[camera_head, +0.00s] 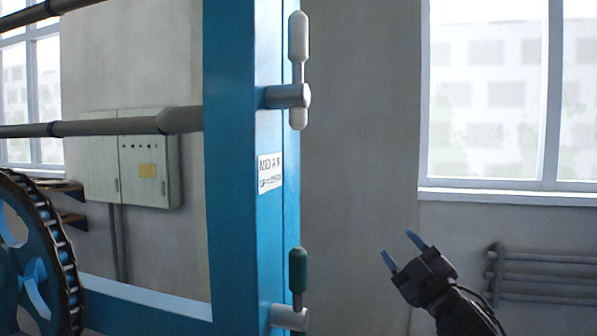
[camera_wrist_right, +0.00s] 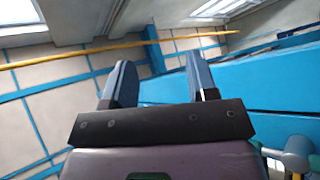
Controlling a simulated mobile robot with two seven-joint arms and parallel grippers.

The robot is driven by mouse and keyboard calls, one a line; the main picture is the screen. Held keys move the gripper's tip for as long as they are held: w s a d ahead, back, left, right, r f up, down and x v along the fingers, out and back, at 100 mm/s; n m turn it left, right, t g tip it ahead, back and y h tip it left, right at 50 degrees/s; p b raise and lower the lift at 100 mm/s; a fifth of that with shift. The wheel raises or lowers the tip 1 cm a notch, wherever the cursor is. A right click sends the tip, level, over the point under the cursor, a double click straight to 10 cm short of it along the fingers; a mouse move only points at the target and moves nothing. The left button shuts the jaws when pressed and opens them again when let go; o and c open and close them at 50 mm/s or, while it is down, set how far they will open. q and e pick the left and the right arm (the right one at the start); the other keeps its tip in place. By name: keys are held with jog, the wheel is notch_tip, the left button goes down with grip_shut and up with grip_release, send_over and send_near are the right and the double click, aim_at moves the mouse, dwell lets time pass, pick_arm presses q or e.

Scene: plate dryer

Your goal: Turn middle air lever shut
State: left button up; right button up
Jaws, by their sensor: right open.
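Two levers sit on the right face of a blue post (camera_head: 230,170) in the head view. The upper lever (camera_head: 299,38) has a whitish handle standing upright on a grey hub. The lower lever (camera_head: 298,270) has a dark green handle, also upright, and its hub is near the bottom edge. A white label (camera_head: 269,172) between them seems to read "MID AIR"; the rest is too small to read. My right gripper (camera_head: 399,245) is open and empty, to the right of the lower lever and apart from it. Its blue fingers also show in the right wrist view (camera_wrist_right: 161,75). My left gripper is out of view.
A chain wheel (camera_head: 62,250) and grey rollers (camera_head: 110,125) are left of the post. A grey cabinet (camera_head: 148,155) hangs on the wall behind. A window (camera_head: 500,95) and pipes (camera_head: 545,275) are at the right. Open space separates the post from my right gripper.

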jog(key=s+a+r+n+g+y, duration=0.15)
jog(key=r+n+y, duration=0.25)
jog(key=r, duration=0.4)
jog(key=a+r+n+y, duration=0.2)
jog(key=r+n+y, duration=0.25)
jog(key=r, duration=0.35)
jog(key=s+a+r+n+g+y, duration=0.2)
jog(key=s+r+n+g, duration=0.35)
jog(key=r+n, duration=0.3)
jog(key=s+a+r+n+g+y, duration=0.15)
jog(key=s+r+n+g, duration=0.25)
jog(key=r+n+g, duration=0.5)
jog(key=s+a+r+n+g+y, duration=0.2)
jog(key=s+r+n+g, duration=0.4)
jog(key=n, duration=0.4)
jog(key=n+t+h, duration=0.2)
jog(key=h, duration=0.3)
send_near(299, 56)
notch_tip(299, 56, up, 3)
jog(key=a, duration=0.3)
jog(key=w+a+p, duration=0.1)
jog(key=a, duration=0.2)
jog(key=w+a+p, duration=0.1)
jog(key=a, duration=0.3)
jog(key=shift+w+r, duration=0.1)
jog(key=shift+w, duration=0.05)
grip_shut()
